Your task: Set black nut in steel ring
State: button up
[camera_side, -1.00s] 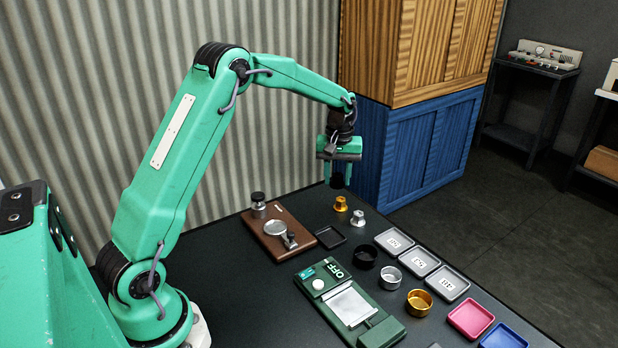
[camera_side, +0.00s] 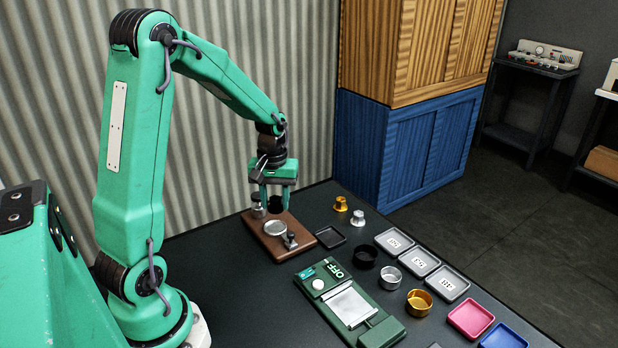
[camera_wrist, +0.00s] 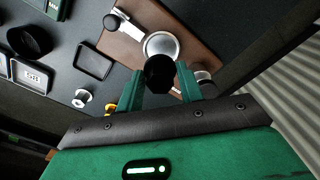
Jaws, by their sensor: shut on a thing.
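My gripper (camera_side: 275,204) is shut on the black nut (camera_side: 275,209) above the wooden board, near its back end. In the wrist view the black nut (camera_wrist: 160,74) sits between the two green fingers of my gripper (camera_wrist: 160,82). It overlaps the edge of the round silver dish in that picture. The steel ring (camera_side: 390,279) stands on the table, well to the right of my gripper, between the black ring (camera_side: 365,257) and the gold ring (camera_side: 419,303). It looks open and empty.
The wooden board (camera_side: 267,244) carries the silver dish (camera_side: 275,228) and a metal tamper (camera_side: 258,208). A gold nut (camera_side: 340,204) and silver nut (camera_side: 357,219) stand behind a small black tray (camera_side: 330,237). A green device (camera_side: 325,274) and labelled trays (camera_side: 420,262) flank the rings.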

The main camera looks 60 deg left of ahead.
aim_at(274, 208)
jog(key=shift+s, duration=0.25)
jog(key=shift+f, duration=0.15)
jog(key=shift+f, duration=2.05)
jog(key=shift+f, duration=0.75)
dwell(1.7)
jog(key=o, duration=1.5)
jog(key=shift+r, duration=0.1)
jog(key=shift+r, duration=3.6)
